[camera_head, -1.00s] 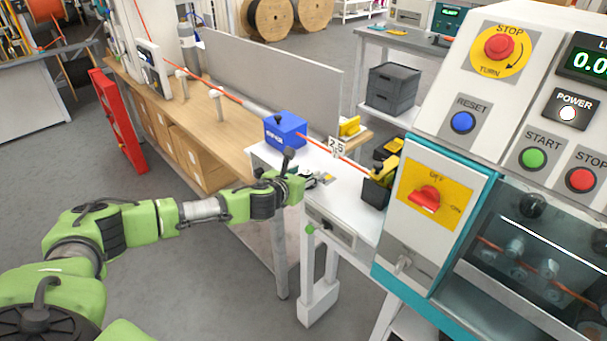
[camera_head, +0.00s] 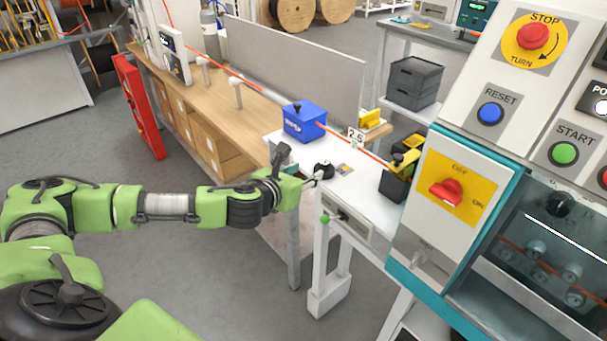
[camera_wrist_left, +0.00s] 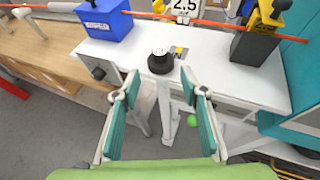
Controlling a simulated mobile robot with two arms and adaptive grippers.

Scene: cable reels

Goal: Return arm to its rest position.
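My left arm (camera_head: 165,205) reaches in from the left in the head view, bent and stretched toward the white table (camera_head: 352,200). Its gripper (camera_head: 311,181) is at the table's near left edge, beside a small black knob (camera_head: 323,170). In the left wrist view the two teal-padded fingers (camera_wrist_left: 160,80) stand well apart with nothing between them. The black knob (camera_wrist_left: 161,61) lies just beyond the fingertips. I cannot tell whether a finger touches it. My right gripper is in neither view.
A blue box (camera_head: 304,122) and a black-and-yellow unit (camera_head: 399,180) stand along the orange cable on the table. A control cabinet (camera_head: 420,245) stands at the right. The wooden bench (camera_head: 215,120) is behind. Open grey floor (camera_head: 200,270) lies left of the table.

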